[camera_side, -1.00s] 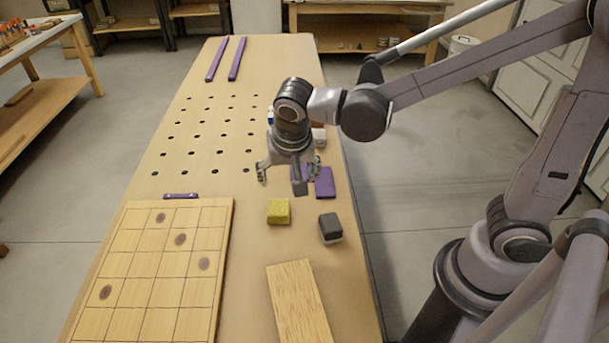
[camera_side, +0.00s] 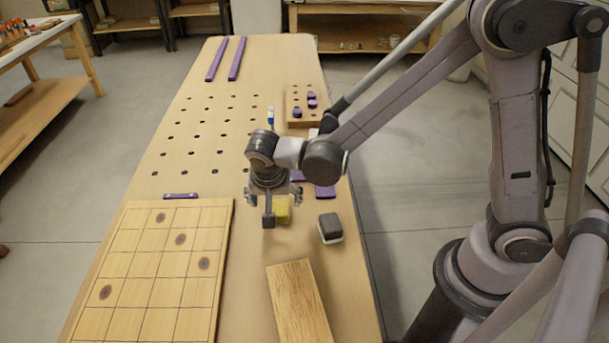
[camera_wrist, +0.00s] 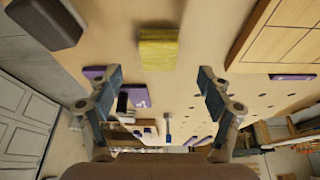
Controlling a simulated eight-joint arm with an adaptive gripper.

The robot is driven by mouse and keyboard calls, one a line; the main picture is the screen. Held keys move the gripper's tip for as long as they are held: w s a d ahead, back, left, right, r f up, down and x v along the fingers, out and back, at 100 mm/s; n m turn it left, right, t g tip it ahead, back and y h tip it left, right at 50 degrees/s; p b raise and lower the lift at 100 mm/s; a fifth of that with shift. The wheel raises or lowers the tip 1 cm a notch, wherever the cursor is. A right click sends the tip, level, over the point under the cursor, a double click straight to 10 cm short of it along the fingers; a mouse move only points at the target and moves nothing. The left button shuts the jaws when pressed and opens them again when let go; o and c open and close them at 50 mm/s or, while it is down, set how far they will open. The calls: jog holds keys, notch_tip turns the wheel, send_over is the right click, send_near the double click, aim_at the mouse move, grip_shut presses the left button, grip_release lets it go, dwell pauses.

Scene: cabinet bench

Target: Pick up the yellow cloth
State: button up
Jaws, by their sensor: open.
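The yellow cloth (camera_side: 283,212) is a small folded block lying on the bench. In the side view my gripper (camera_side: 270,208) is above and just in front of it, hiding its left part. In the wrist view the cloth (camera_wrist: 158,50) lies flat near the top centre, beyond the fingertips. My gripper (camera_wrist: 212,78) has its fingers spread wide and empty, with nothing between them. I see no contact between the fingers and the cloth.
A dark grey block with a white base (camera_side: 330,228) stands right of the cloth. A purple block (camera_side: 325,192) lies behind it. A wooden plank (camera_side: 298,300) is in front, and a gridded board (camera_side: 160,262) is at the left. A pegged wooden block (camera_side: 304,104) is further back.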

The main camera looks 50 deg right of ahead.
aim_at(278, 207)
jog(key=shift+x, duration=2.25)
jog(key=shift+d, duration=0.2)
jog(key=c, duration=1)
